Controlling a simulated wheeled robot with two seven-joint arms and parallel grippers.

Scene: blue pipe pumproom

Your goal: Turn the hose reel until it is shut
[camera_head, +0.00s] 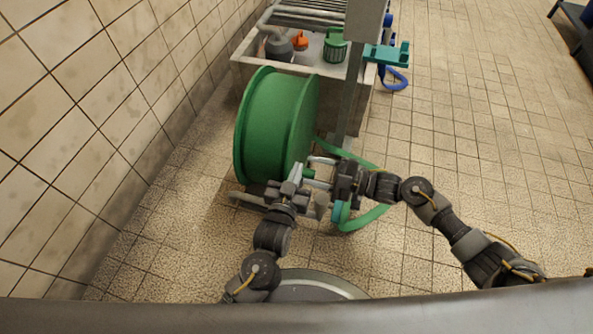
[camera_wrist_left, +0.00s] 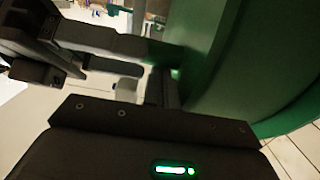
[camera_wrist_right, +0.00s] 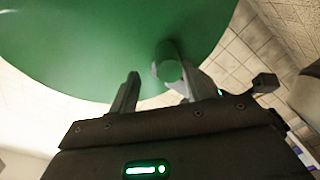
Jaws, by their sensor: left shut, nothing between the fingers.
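The green hose reel (camera_head: 275,125) stands on its side by the tiled wall, its round face toward the right. My left gripper (camera_head: 296,171) is shut and empty at the reel's lower near edge; the left wrist view shows the reel's green face (camera_wrist_left: 235,70) close beside its fingers. My right gripper (camera_head: 316,172) is beside it, at the lower right of the reel. In the right wrist view its fingers (camera_wrist_right: 162,88) stand apart, with the reel's round green handle (camera_wrist_right: 169,66) between them, nearer the right finger. I cannot tell whether it touches.
A green hose (camera_head: 376,214) loops below my right gripper. A metal post (camera_head: 350,100) stands right of the reel. Behind is a basin (camera_head: 310,62) holding grey, orange and green items.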

